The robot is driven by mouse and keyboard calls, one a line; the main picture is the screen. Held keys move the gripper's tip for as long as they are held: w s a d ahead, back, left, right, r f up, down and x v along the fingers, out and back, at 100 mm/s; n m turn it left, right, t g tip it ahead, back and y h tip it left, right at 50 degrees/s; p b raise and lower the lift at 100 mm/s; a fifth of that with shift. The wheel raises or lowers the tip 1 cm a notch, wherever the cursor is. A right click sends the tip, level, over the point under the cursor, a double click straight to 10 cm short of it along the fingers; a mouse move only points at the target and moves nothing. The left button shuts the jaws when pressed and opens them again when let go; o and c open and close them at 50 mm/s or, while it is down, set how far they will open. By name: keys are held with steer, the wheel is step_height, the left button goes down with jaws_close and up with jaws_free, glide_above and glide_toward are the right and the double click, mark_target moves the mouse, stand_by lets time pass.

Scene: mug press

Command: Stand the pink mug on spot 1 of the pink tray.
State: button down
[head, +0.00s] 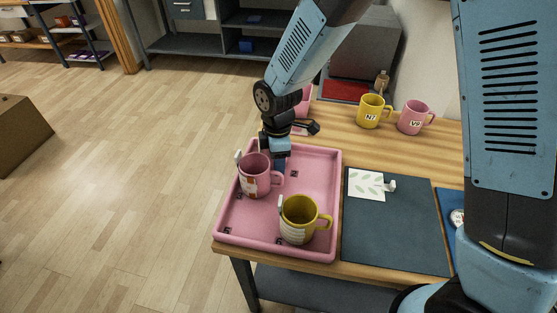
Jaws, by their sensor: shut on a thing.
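A pink mug (254,180) with a patterned front is upright at the left of the pink tray (330,185), its handle towards the right. My gripper (279,163) reaches down from above and is shut on this mug at its handle side; the fingertips are partly hidden. I cannot tell whether the mug's base touches the tray. Small dark spot labels show on the tray floor, one right of the mug and one at the front left corner; their numbers are too small to read.
A yellow mug (297,220) stands in the tray's front right part. A yellow mug (370,111) and a pink mug (413,117) stand at the back of the table. Another pink thing is partly hidden behind my arm. A dark mat (395,235) with a leaf-patterned card (366,185) lies right of the tray.

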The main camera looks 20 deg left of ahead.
steer(key=c, duration=0.5)
jaws_free()
step_height(320, 180, up, 12)
steer(key=shift+w+r, duration=0.1)
steer(key=shift+w, duration=0.05)
stand_by(0.3)
